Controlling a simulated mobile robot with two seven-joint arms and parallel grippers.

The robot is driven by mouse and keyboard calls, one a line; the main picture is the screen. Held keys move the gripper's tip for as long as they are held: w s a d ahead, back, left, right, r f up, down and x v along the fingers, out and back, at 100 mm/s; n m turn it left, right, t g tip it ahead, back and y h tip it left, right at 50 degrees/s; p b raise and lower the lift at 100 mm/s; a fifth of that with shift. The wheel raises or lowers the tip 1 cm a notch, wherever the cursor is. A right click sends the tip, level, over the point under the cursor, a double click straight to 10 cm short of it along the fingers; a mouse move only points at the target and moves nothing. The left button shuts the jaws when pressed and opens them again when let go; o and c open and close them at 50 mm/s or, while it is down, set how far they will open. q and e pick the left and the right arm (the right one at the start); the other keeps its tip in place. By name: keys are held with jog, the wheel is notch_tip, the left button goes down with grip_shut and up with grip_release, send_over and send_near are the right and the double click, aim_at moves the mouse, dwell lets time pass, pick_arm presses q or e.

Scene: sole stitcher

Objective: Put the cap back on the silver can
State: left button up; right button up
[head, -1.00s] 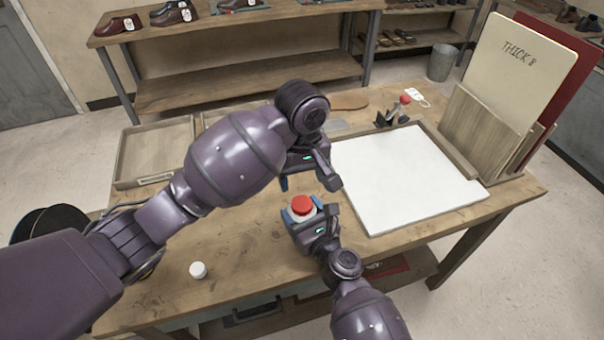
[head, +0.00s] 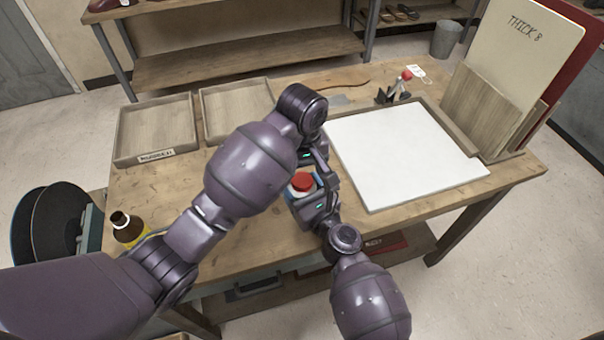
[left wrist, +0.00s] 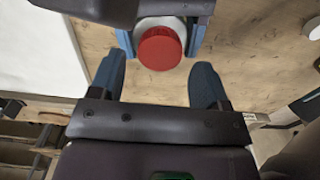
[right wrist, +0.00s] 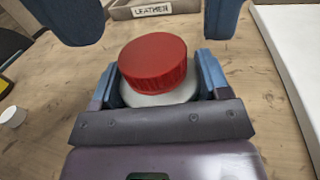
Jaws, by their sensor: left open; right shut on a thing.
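A pale can (right wrist: 140,98) with a red cap (right wrist: 153,62) stands in my right gripper (right wrist: 158,85), which is shut on its body. The cap sits on top of the can and looks slightly tilted in the right wrist view. In the head view the red cap (head: 302,181) shows in my right gripper (head: 305,190), close above the table. My left gripper (left wrist: 160,62) is open and empty. Its fingers point at the capped can, apart from it. In the head view my left gripper (head: 317,160) is partly hidden by its own arm.
A small white round piece (right wrist: 12,116) lies on the table. A brown bottle (head: 125,226) stands at the left edge. Two shallow trays (head: 155,125) lie behind, a white board (head: 400,155) on the right. A red-topped item (head: 406,76) stands at the back.

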pick_arm(q)
jog(key=shift+f, duration=1.2)
jog(key=c, duration=0.9)
jog(key=shift+m, duration=1.7)
jog(key=shift+c, duration=0.2)
jog(key=o, duration=1)
jog(key=shift+r, duration=2.25)
